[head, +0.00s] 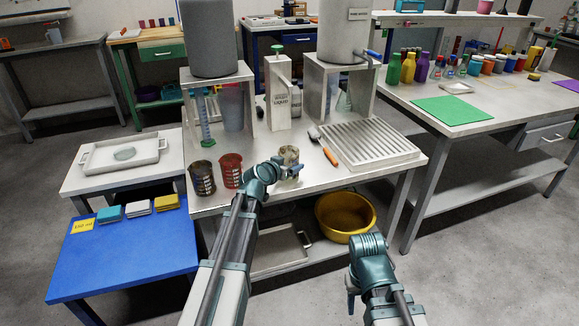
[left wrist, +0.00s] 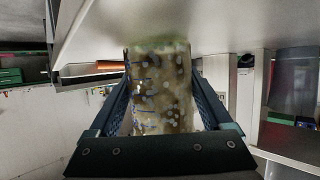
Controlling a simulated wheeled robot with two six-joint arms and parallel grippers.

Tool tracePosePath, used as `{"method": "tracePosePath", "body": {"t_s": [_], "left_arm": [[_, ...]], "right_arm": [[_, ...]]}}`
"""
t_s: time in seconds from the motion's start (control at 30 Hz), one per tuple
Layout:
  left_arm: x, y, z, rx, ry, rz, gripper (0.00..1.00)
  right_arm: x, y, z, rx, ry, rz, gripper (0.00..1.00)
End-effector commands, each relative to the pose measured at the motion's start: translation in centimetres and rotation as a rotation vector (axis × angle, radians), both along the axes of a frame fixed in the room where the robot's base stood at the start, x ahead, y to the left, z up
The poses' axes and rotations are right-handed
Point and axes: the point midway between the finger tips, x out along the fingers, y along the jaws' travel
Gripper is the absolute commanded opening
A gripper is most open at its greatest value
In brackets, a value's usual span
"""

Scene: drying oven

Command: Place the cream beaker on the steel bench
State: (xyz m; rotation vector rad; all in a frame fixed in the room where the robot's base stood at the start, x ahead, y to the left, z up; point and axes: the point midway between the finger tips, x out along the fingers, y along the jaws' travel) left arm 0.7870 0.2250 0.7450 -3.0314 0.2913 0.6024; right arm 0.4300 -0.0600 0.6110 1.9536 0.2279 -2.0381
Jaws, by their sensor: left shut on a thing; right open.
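The cream beaker (head: 289,153), mottled and cloudy, is near the front edge of the steel bench (head: 330,185). My left gripper (head: 291,169) is shut on it. In the left wrist view the beaker (left wrist: 160,88) fills the space between the two fingers (left wrist: 163,100). Whether its base touches the bench is hard to tell, as the gripper hides its lower part. My right gripper (head: 352,292) hangs low in front of the bench, open and empty, apart from everything.
A dark beaker (head: 202,178) and a red beaker (head: 231,170) stand left of the cream one. A brush (head: 323,146) and a ribbed drainer (head: 368,147) lie to the right. A yellow basin (head: 345,215) sits on the lower shelf. The bench front between beaker and drainer is clear.

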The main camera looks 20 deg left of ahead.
Motion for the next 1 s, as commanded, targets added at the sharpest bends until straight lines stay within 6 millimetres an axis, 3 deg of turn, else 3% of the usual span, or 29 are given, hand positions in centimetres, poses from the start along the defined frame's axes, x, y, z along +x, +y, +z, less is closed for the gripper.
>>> {"method": "tracePosePath", "body": {"t_s": [0.1, 0.13, 0.2, 0.53, 1.0], "left_arm": [[0.0, 0.0, -0.5, 0.0, 0.0, 0.0, 0.29], [0.0, 0.0, -0.3, 0.0, 0.0, 0.0, 0.89], [0.0, 0.0, -0.3, 0.0, 0.0, 0.0, 1.0], [0.0, 0.0, 0.4, 0.0, 0.0, 0.0, 1.0], [-8.6, 1.5, 3.8, 0.0, 0.0, 0.002, 1.0]], "right_arm": [[0.0, 0.0, -0.5, -0.001, 0.0, 0.0, 0.5], [0.0, 0.0, -0.3, -0.001, 0.0, 0.0, 0.5], [0.0, 0.0, -0.3, -0.001, 0.0, 0.0, 0.5], [0.0, 0.0, 0.4, 0.0, 0.0, 0.0, 0.5], [0.0, 0.0, 3.8, 0.002, 0.001, -0.001, 0.5]]}}
